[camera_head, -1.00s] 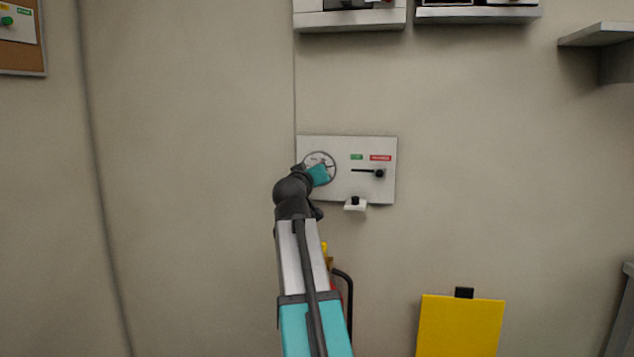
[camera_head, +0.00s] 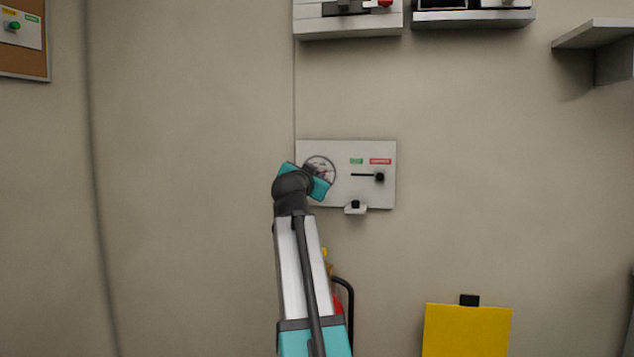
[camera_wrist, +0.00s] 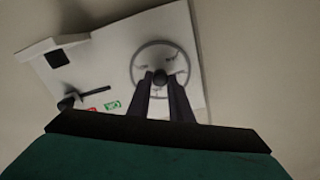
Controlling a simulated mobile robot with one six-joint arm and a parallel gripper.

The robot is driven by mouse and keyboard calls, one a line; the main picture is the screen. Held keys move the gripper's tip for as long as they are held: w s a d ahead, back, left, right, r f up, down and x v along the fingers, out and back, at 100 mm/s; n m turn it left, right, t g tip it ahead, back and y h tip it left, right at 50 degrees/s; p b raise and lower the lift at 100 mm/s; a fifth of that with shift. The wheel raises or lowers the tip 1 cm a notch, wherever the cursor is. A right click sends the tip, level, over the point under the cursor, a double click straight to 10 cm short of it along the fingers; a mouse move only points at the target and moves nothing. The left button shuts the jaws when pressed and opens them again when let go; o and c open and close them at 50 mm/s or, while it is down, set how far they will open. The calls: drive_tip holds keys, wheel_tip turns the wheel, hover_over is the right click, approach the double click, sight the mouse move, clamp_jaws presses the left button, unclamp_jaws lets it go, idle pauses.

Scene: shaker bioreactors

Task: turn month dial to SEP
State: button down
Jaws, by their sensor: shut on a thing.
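The month dial (camera_head: 321,163) is a round grey-rimmed disc at the left of a white wall panel (camera_head: 345,192). My wrist partly covers it in the head view. In the wrist view the dial (camera_wrist: 148,48) shows as a ring with a dark knob at its centre. My gripper (camera_wrist: 160,80) reaches the dial's centre, its two dark fingers shut on the knob (camera_wrist: 160,75). The month lettering is too small and blurred to read, so I cannot tell which month is set.
The panel also bears a slider with a black knob (camera_head: 379,177), green and red labels, and a small white bracket (camera_head: 355,208) below. A yellow board (camera_head: 466,330) stands at lower right. Shelves jut from the wall above.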

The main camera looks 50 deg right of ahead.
drive_tip(key=shift+w+a+f+m, duration=0.1)
drive_tip(key=shift+f+m, duration=0.1)
drive_tip(key=shift+m, duration=0.3)
drive_tip(key=c, duration=1.6)
unclamp_jaws()
drive_tip(key=shift+r, duration=0.1)
drive_tip(key=p+v, duration=0.2)
drive_tip(key=v, duration=1.1)
drive_tip(key=shift+a, duration=0.35)
